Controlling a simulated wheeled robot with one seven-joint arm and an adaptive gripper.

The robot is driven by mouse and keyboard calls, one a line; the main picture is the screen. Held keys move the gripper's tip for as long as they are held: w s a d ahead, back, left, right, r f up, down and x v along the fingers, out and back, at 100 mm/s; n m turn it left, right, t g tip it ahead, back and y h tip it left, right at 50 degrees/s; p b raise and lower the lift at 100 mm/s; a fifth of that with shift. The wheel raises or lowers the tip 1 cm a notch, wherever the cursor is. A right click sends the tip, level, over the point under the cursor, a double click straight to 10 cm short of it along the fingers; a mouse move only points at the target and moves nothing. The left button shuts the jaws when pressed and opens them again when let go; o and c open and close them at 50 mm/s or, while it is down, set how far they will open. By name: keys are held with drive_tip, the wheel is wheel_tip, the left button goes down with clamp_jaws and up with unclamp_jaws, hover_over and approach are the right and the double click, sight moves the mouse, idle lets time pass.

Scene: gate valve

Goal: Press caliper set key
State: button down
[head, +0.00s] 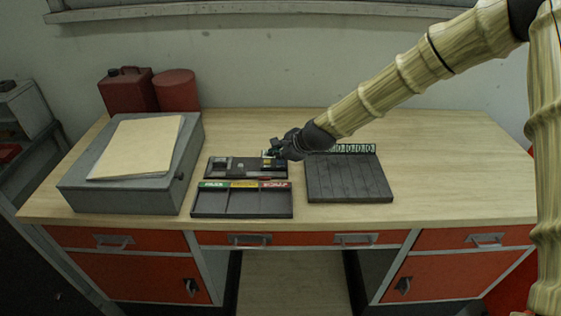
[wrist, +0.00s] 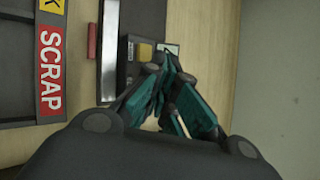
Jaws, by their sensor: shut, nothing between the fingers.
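The caliper (wrist: 138,48) lies behind the sorting tray in a dark holder (head: 222,168), and only part of it shows. In the wrist view a small yellow patch and a dark block show just beyond my fingers. My gripper (head: 270,153) is over the right end of this holder in the head view. In the wrist view my gripper (wrist: 170,65) is shut, with its teal fingers together and nothing between them. The fingers hide part of the caliper, and I cannot make out the set key or tell whether the fingertips touch anything.
A tray (head: 237,203) with green, yellow and red labels stands in front; its red SCRAP label (wrist: 50,70) shows in the wrist view. A ribbed dark tray (head: 347,180) stands right. A grey box (head: 130,195) with a folder (head: 137,147) stands left. The right of the table is clear.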

sight(278, 162)
drive_tip(key=shift+f, duration=0.5)
idle(0.5)
drive_tip(key=shift+r, duration=0.2)
drive_tip(key=shift+r+p, duration=0.35)
drive_tip(key=shift+r, duration=0.35)
drive_tip(key=shift+r, duration=0.1)
drive_tip(key=shift+r+p, duration=1.7)
drive_tip(key=shift+r, duration=0.75)
